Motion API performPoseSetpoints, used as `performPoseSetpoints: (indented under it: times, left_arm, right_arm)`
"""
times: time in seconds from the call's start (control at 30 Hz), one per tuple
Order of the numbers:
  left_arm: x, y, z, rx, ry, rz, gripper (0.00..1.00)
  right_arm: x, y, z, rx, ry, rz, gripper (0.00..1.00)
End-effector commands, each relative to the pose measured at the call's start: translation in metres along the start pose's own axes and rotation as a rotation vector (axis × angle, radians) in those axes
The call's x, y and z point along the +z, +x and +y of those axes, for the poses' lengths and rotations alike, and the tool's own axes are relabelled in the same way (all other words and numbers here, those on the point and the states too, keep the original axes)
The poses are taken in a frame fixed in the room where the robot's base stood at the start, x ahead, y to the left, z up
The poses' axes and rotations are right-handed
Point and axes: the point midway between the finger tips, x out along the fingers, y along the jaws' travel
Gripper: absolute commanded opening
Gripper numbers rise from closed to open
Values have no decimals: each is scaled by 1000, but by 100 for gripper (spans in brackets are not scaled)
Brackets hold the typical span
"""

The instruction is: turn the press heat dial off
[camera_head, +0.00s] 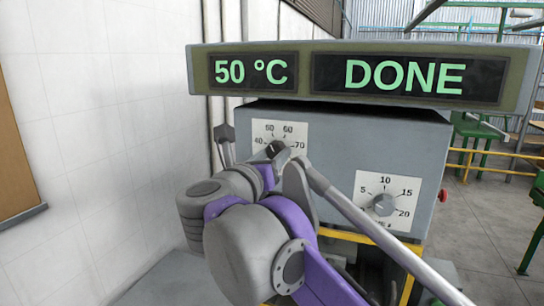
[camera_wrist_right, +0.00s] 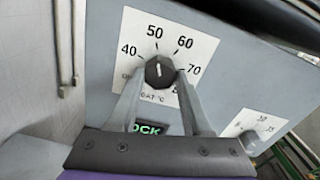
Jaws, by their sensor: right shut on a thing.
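The heat dial is a black knob (camera_wrist_right: 158,71) with a white pointer on a white scale plate (camera_wrist_right: 197,50) marked 40, 50, 60, 70. In the right wrist view its pointer points up, close to the 50 mark; the lower scale, with the off end, is partly hidden by the fingers. My right gripper (camera_wrist_right: 159,82) has its two fingers shut on the knob's sides. In the head view my right gripper (camera_head: 276,150) and wrist cover part of the dial plate (camera_head: 293,130). The display (camera_head: 251,72) reads 50 °C and DONE. My left gripper is not in view.
A second dial (camera_head: 384,204), marked 5 to 20, is on the right of the grey press front. A red button (camera_head: 443,195) sticks out at the press's right side.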

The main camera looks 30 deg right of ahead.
Motion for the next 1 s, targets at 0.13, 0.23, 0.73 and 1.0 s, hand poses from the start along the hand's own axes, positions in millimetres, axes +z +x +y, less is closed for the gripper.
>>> performPoseSetpoints:
  times: [0.13,0.23,0.73,1.0]
  left_arm:
    - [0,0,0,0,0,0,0]
    - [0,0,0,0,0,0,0]
    - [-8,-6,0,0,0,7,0]
    - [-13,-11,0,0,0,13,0]
  right_arm:
    - [0,0,0,0,0,0,0]
    - [0,0,0,0,-2,0,0]
    - [1,0,-1,-1,-216,0,0]
    - [0,0,-2,-1,-469,2,0]
